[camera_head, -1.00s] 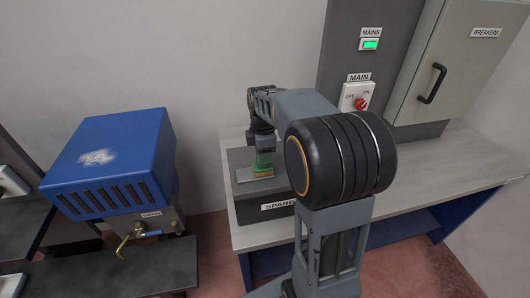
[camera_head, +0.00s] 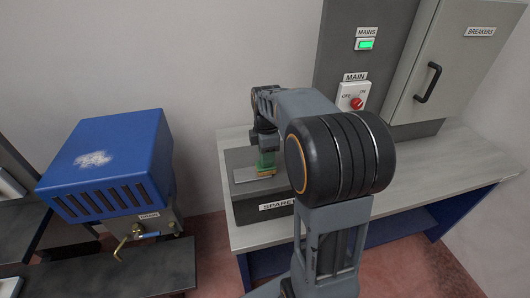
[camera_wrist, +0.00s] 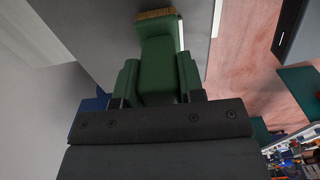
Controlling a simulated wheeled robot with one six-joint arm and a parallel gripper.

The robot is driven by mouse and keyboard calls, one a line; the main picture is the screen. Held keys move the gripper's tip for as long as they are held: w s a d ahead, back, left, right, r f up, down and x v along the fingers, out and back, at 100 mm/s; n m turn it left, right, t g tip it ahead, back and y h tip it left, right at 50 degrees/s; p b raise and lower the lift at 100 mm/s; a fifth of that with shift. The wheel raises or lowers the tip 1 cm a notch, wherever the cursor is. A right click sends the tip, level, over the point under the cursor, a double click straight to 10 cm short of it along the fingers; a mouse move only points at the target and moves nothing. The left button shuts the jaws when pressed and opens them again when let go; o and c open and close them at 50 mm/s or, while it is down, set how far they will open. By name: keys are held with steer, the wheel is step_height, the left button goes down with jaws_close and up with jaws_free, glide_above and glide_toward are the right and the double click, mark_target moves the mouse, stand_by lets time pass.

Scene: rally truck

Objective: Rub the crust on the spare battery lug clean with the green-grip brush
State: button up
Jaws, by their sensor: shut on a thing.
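My gripper (camera_wrist: 158,85) is shut on the green-grip brush (camera_wrist: 158,50), with a finger on each side of its green block. The brush's tan bristles (camera_wrist: 158,14) show at its far end in the wrist view. In the head view the brush (camera_head: 266,162) points down over the grey box labelled SPARE (camera_head: 250,208), at the light metal plate (camera_head: 245,175) on its top. The bristles are at or very near this plate; I cannot tell whether they touch. Any crust on the lug is too small to make out or is hidden behind the brush and my arm.
The SPARE box stands on a pale bench (camera_head: 420,180). Behind are the MAIN switch (camera_head: 352,97), a lit green MAINS lamp (camera_head: 366,44) and the BREAKERS cabinet (camera_head: 440,70). A blue slotted unit (camera_head: 110,165) with a brass tap (camera_head: 128,238) stands left. The bench's right side is clear.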

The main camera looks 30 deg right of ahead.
steer(key=shift+a, duration=0.15)
steer(key=shift+w+a, duration=0.2)
steer(key=shift+a, duration=0.5)
steer(key=shift+d, duration=0.15)
steer(key=shift+s+d, duration=0.2)
steer(key=shift+d, duration=0.55)
steer(key=shift+a, duration=0.1)
steer(key=shift+w+a+p, duration=0.2)
steer(key=shift+a+p, duration=0.1)
steer(key=shift+a, duration=0.5)
steer(key=shift+d, duration=0.15)
steer(key=shift+s+d, duration=0.2)
steer(key=shift+d, duration=0.55)
